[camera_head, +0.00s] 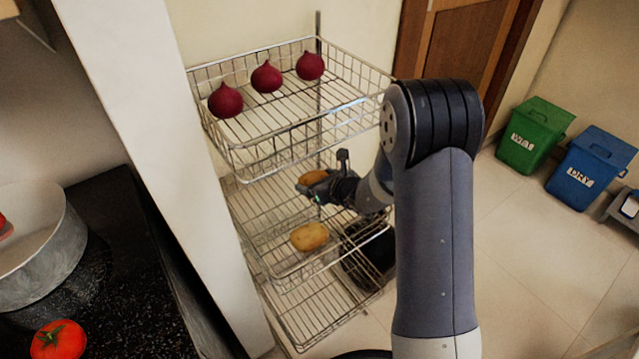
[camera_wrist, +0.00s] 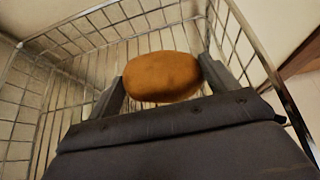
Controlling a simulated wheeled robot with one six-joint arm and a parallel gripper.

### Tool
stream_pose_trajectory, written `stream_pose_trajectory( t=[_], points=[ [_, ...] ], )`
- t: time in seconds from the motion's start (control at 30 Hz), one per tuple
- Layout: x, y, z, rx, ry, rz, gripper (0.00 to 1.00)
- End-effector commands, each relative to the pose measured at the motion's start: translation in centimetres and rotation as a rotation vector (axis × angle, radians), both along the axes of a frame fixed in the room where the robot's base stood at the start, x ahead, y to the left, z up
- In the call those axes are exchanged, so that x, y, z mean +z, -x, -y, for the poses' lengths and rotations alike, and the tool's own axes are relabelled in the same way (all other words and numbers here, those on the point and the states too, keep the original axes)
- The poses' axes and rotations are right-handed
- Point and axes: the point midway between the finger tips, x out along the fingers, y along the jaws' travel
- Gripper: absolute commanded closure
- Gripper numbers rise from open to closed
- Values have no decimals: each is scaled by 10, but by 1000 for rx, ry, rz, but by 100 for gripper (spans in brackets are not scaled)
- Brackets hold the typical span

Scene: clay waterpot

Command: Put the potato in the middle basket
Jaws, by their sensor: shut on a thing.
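My gripper (camera_head: 322,188) reaches into the space of the middle basket (camera_head: 262,208) from the right. It is shut on a brown potato (camera_wrist: 162,76), which sits between the two fingers in the wrist view. This potato also shows in the head view (camera_head: 312,177), partly hidden by the gripper. Basket wires surround it in the wrist view; I cannot tell whether it touches them. A second, paler potato (camera_head: 309,237) lies in the middle basket, nearer the front.
The top basket (camera_head: 300,112) holds three dark red onions (camera_head: 266,77) above my gripper. A lower basket (camera_head: 318,312) is below. A white wall edge (camera_head: 150,120) stands left of the rack. A tomato (camera_head: 58,340) and a metal pot (camera_head: 40,262) are on the black counter.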

Motion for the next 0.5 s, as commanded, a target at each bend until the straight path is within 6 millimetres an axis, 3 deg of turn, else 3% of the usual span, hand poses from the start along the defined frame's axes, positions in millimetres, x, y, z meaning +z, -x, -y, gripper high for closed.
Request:
stream_pose_trajectory(
  t=[0.27, 0.3, 0.5],
  points=[
    [-3, 0, 0, 0, -1, 2, 45],
    [-3, 0, 0, 0, -1, 1, 18],
    [-2, 0, 0, 0, -1, 0, 2]
  ],
)
